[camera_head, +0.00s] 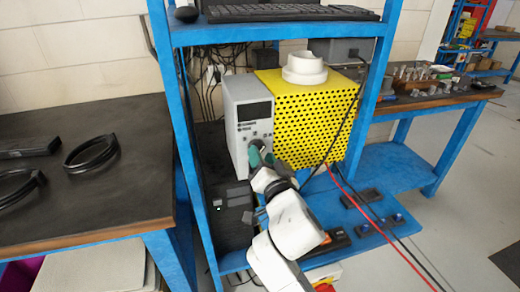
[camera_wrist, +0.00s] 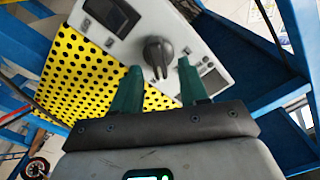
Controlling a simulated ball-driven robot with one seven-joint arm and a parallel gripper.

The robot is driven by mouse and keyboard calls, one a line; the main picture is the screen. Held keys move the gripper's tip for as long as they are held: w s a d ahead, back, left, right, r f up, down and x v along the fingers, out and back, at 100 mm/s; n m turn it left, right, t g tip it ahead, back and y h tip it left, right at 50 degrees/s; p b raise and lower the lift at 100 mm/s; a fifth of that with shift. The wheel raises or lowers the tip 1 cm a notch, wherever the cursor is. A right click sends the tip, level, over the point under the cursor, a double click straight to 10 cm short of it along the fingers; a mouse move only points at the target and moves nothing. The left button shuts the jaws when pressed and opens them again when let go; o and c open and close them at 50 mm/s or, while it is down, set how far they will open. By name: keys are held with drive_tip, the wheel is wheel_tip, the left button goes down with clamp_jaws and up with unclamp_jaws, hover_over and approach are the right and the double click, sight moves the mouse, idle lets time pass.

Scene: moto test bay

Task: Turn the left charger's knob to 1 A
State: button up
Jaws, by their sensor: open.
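A grey box-shaped unit (camera_head: 236,104) with a dark display and a front knob (camera_head: 257,144) stands on the blue rack's middle shelf. Its light panel (camera_wrist: 205,42) fills the upper middle of the wrist view, with the dark grey knob (camera_wrist: 158,50) on it. My gripper (camera_head: 262,157) is at the lower front of this unit. In the wrist view my gripper (camera_wrist: 159,64) is open, its two green fingers on either side of the knob's lower end. I cannot tell whether they touch it. The scale marks around the knob are too small to read.
A yellow perforated box (camera_head: 310,120) stands directly right of the unit. Red and black cables (camera_head: 375,213) hang to its right. Small dark devices (camera_head: 362,197) lie on the low blue shelf. A blue rack post (camera_head: 190,140) stands close on the left.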

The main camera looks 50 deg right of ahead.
drive_tip(key=shift+x, duration=1.2)
drive_tip(key=shift+c, duration=0.3)
drive_tip(key=shift+s, duration=0.1)
clamp_jaws()
